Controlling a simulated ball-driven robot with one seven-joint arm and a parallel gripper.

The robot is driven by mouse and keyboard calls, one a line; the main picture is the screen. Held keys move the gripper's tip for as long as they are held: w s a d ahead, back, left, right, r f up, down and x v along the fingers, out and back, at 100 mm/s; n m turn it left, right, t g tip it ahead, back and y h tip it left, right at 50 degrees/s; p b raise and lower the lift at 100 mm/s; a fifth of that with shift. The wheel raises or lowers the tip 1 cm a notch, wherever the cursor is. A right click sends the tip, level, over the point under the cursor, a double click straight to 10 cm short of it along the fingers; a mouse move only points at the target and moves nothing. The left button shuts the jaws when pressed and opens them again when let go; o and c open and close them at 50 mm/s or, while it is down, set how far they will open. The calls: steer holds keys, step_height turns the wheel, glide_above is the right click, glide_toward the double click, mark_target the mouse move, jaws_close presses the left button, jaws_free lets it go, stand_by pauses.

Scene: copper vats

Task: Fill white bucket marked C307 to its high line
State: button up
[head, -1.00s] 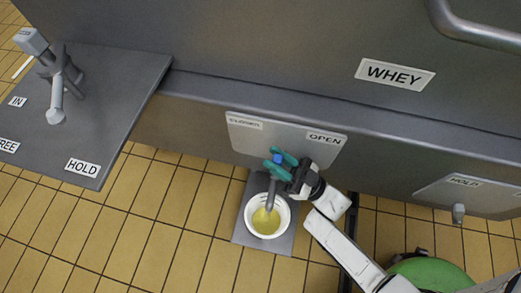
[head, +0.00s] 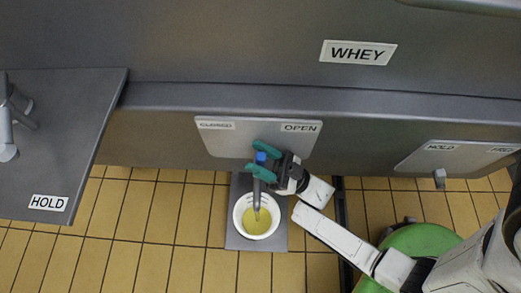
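The white bucket (head: 237,213) stands upright on a grey plate on the floor, under the spout (head: 256,191) of the whey vat. Yellow liquid (head: 257,222) covers its bottom, with white inner wall showing above. Small marks show on the inner wall, but I cannot read them; no C307 mark is visible. A blue tap handle (head: 261,157) sits above the spout, in front of a panel (head: 228,142) marked CLOSED at left and OPEN at right. My gripper (head: 262,161) has its teal fingers on either side of the handle, seemingly closed on it, near the OPEN end.
The vat wall (head: 200,50) bears a WHEY label (head: 358,53). Another panel (head: 455,157) with a small knob, marked HOLD and FREE, is at right. A grey table (head: 90,110) with a HOLD label stands at left. Tiled floor lies open at lower left.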

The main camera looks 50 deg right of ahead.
steer(key=v, duration=1.1)
stand_by(0.3)
